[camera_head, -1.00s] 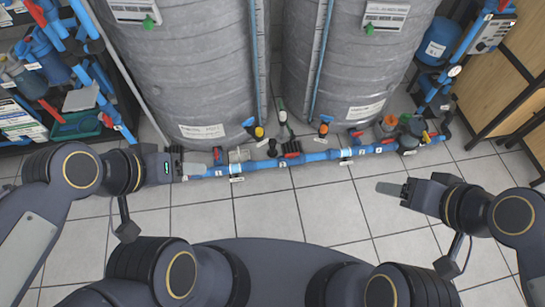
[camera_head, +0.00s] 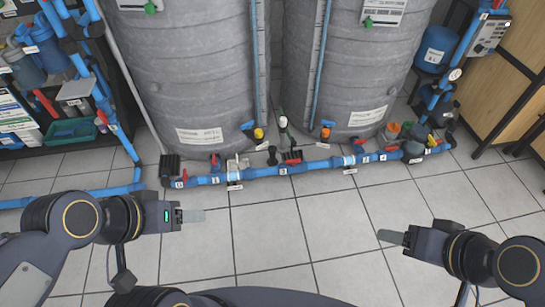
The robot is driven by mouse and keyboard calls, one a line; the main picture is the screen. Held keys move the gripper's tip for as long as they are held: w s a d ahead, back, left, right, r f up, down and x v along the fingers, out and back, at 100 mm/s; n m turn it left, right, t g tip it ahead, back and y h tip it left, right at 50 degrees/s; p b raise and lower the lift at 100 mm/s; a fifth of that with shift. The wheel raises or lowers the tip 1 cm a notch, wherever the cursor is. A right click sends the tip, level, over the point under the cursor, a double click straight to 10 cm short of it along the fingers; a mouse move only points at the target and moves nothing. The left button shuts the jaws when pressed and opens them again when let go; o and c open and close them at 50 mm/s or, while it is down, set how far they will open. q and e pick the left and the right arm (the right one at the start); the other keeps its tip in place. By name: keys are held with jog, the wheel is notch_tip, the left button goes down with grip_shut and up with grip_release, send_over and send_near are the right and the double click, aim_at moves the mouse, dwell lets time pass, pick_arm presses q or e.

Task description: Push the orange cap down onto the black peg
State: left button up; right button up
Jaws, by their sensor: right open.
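A small orange piece (camera_head: 391,128) sits among dark fittings at the right end of the blue floor pipe (camera_head: 320,165). Another small orange piece (camera_head: 325,132) is at the foot of the right tank. I cannot tell which is the cap. A short black upright fitting (camera_head: 272,155) stands at the pipe's middle; I cannot tell if it is the peg. My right gripper (camera_head: 391,237) is open and empty over the floor, nearer me than the pipe and apart from it. My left gripper (camera_head: 185,216) is over the floor below the pipe's left end; its jaw gap does not show.
Two large grey tanks (camera_head: 195,75) stand behind the pipe. Red valve handles (camera_head: 293,156) stick up along it. A shelf with bottles and a green tray (camera_head: 70,131) is at left, a wooden cabinet (camera_head: 505,75) at right. Tiled floor (camera_head: 290,225) in front is clear.

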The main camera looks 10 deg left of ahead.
pick_arm(q)
notch_tip(320, 180, up, 18)
jog(key=p, duration=1.8)
jog(key=shift+r, duration=0.2)
pick_arm(e)
notch_tip(320, 180, up, 18)
jog(key=shift+r, duration=0.2)
pick_arm(q)
jog(key=shift+f, duration=0.25)
pick_arm(e)
jog(key=shift+f, duration=0.25)
